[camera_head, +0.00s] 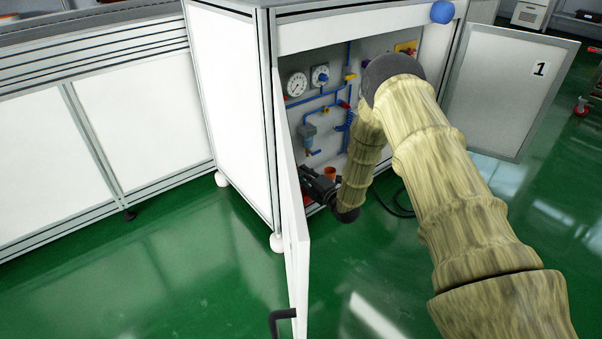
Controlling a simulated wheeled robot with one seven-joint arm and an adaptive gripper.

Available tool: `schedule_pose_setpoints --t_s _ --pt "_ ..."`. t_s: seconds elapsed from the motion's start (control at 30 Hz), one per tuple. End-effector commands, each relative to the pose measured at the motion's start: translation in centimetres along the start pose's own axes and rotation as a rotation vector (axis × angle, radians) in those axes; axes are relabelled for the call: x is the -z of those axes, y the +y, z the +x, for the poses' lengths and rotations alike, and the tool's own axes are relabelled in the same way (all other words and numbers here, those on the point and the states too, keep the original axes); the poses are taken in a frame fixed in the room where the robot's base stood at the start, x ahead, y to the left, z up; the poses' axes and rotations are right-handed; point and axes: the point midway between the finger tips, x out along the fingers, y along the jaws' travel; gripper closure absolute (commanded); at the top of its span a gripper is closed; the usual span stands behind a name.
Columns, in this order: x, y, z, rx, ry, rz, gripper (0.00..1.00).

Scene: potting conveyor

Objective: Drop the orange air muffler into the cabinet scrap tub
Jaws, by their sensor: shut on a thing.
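My gripper (308,178) is inside the open cabinet (263,130), low down, just behind the edge of the left door. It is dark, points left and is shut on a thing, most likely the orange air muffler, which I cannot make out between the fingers. A small orange-red round piece (330,173) shows just behind and to the right of the gripper; I cannot tell what it is. A bit of red (307,201) shows below the gripper near the cabinet floor, mostly hidden. It may be part of the scrap tub, but I cannot tell.
The left door (296,240) stands open close beside the gripper, with a dark handle (283,316). The right door (503,90) is swung wide. Gauges (297,84), blue pipes (325,100) and valves line the back panel. A black cable (398,204) lies near the cabinet bottom.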

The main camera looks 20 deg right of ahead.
Motion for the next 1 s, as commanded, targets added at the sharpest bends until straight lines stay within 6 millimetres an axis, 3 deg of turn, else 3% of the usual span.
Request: schedule_pose_setpoints --t_s 0.33,0.73,0.77,0.9,1.0 --pt "-0.1 -3.9 0.1 0.0 0.001 0.0 1.0" --pt "0.0 -4.4 0.2 0.0 0.003 0.0 1.0" --pt "0.0 -4.4 0.2 0.0 0.003 0.0 0.84" --pt "0.0 -4.4 0.2 0.0 0.003 0.0 0.61" --pt "0.0 -4.4 0.2 0.0 0.003 0.0 0.61"
